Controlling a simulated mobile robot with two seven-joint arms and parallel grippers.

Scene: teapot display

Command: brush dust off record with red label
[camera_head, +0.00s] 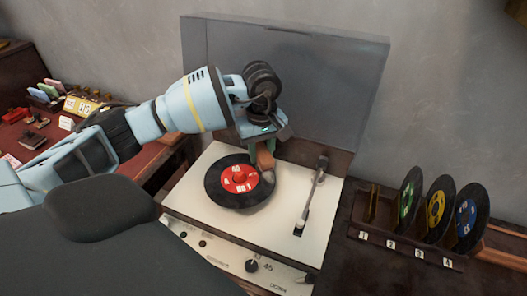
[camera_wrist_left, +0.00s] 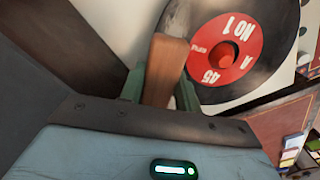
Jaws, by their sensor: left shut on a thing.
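The black record with the red label (camera_head: 223,194) lies on the turntable (camera_head: 216,234) in the head view. It also shows at the upper right of the left wrist view (camera_wrist_left: 275,68), its label reading "No 1", "45" and "A". My left gripper (camera_head: 263,152) is shut on a brush with a brown wooden handle (camera_wrist_left: 164,68). The brush points down at the right edge of the record, its pale tip at or just above the surface; contact is unclear. I cannot make out dust on the record. My right gripper is not in view.
The tonearm (camera_head: 311,196) stands right of the record. The raised clear lid (camera_head: 325,85) is behind. A rack (camera_head: 408,248) with green, yellow and blue label records stands at right. A desk with stamps (camera_head: 32,140) is at left.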

